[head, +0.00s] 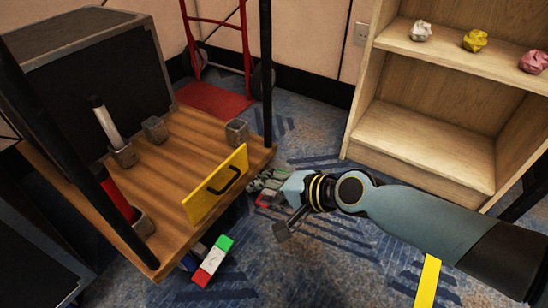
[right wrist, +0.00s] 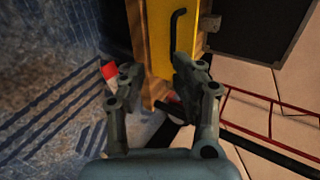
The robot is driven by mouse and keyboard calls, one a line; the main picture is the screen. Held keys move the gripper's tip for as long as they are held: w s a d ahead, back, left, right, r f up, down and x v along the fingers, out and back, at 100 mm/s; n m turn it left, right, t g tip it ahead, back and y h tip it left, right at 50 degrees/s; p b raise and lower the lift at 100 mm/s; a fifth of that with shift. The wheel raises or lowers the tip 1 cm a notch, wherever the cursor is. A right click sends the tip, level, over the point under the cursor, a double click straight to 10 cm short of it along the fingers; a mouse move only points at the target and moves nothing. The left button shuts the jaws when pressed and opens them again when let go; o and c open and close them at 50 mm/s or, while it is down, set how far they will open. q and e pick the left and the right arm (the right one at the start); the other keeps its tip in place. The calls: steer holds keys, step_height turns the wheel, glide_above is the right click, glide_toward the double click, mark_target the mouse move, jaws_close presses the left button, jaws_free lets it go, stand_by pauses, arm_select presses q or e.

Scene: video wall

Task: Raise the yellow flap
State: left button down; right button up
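The yellow flap (head: 205,205) is a flat panel with a black bar handle (head: 224,180) on its face, at the right edge of a wooden deck. Its exact tilt is hard to tell. My right gripper (head: 266,186) is low, just right of the flap and beside the deck edge. In the right wrist view my right gripper (right wrist: 156,82) has its fingers apart, with nothing held between them. The flap (right wrist: 160,60) and its handle (right wrist: 176,32) show beyond the fingers. I cannot tell whether a finger touches the deck edge. My left gripper is not in view.
The wooden deck (head: 185,150) carries grey blocks, two upright cylinders and a dark case (head: 90,80); black poles rise beside it. A wooden shelf (head: 425,140) with crumpled paper balls stands right. A red hand truck (head: 215,100) is behind. A red, white and green block (head: 212,262) shows low.

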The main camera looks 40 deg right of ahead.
steer(key=shift+v, duration=1.65)
